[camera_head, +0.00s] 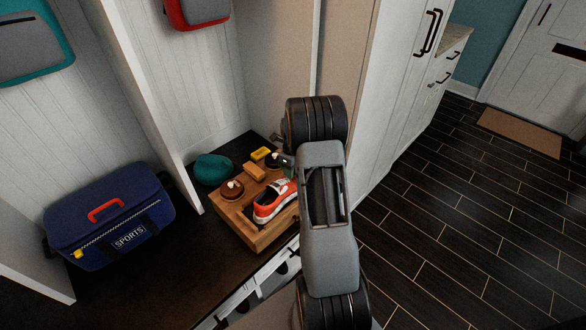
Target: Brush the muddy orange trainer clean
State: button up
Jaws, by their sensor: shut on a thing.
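The orange trainer (274,201), with a white sole and laces, sits on a wooden tray (233,222) on the dark bench. Its right end is close to my arm in the picture. Any mud on it is too small to make out. Two round brushes or tins with pale knobs lie on the tray, a brown one (231,189) at the left and a darker one (272,161) at the back. A small wooden block (254,172) lies between them. My arm covers the tray's right side. My gripper's fingertips are hidden behind my arm, and so is anything between them.
A yellow block (260,153) lies at the tray's back. A teal hat-like item (213,169) rests behind the tray. A navy sports bag (108,218) stands on the bench at the left, beyond a white divider (150,100). Tall white cabinets (385,100) rise at the right.

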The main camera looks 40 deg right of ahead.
jog(key=shift+w+a+r, duration=0.1)
jog(key=shift+w+a, duration=0.3)
jog(key=shift+w, duration=0.45)
jog(key=shift+w+a, duration=0.35)
jog(key=shift+w, duration=0.45)
jog(key=shift+s+d, duration=0.1)
jog(key=shift+s+d, duration=0.3)
jog(key=shift+s, duration=0.5)
jog(key=shift+s+d, duration=0.3)
jog(key=shift+s, duration=0.5)
